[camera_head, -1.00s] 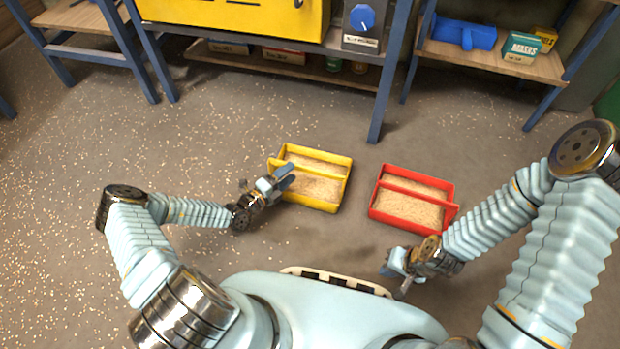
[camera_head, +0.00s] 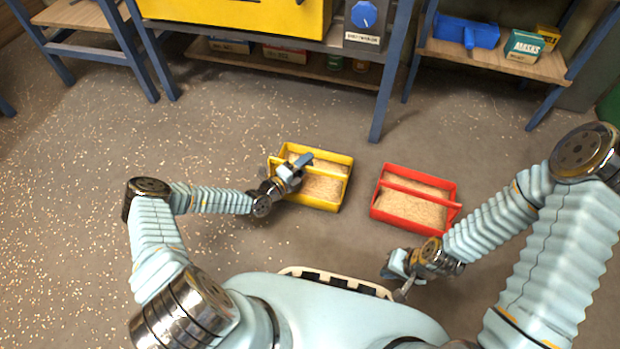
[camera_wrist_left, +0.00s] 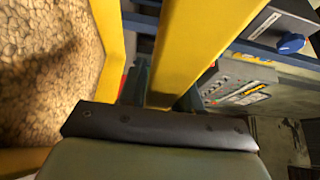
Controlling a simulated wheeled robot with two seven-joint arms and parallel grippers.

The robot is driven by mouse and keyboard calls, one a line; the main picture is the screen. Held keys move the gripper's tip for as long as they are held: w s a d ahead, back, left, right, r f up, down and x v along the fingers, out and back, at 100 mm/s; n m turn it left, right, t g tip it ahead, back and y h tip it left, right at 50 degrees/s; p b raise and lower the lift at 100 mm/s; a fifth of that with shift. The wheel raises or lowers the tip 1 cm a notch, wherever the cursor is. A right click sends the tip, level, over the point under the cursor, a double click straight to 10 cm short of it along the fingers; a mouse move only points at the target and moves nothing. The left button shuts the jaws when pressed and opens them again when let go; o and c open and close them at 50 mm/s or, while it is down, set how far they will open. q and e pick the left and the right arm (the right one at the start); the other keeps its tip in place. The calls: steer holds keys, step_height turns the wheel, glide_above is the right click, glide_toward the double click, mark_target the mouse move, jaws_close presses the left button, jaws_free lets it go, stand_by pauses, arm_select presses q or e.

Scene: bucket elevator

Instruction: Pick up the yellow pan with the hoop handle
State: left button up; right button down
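The yellow pan (camera_head: 322,207) holds pale grain and stands on the floor, with its yellow hoop handle (camera_head: 336,173) running across it. My left gripper (camera_head: 292,170) is over the left part of the pan, at the handle, and looks open. In the left wrist view, the handle (camera_wrist_left: 190,45) runs down behind the dark edge of the gripper, and the pan's wall (camera_wrist_left: 108,30) and grain show at left. My right gripper (camera_head: 396,276) is open and empty, low, in front of the red pan (camera_head: 375,206).
The red pan, also with grain and a bar handle, stands to the right of the yellow one with a narrow floor gap. Behind are a blue-framed bench (camera_head: 384,100) with a yellow machine (camera_head: 240,15) and a shelf (camera_head: 490,62) with boxes. Loose grains dot the floor at left.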

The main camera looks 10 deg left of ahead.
arm_select(q)
jaws_close()
stand_by(1.0)
steer(key=shift+r, duration=0.15)
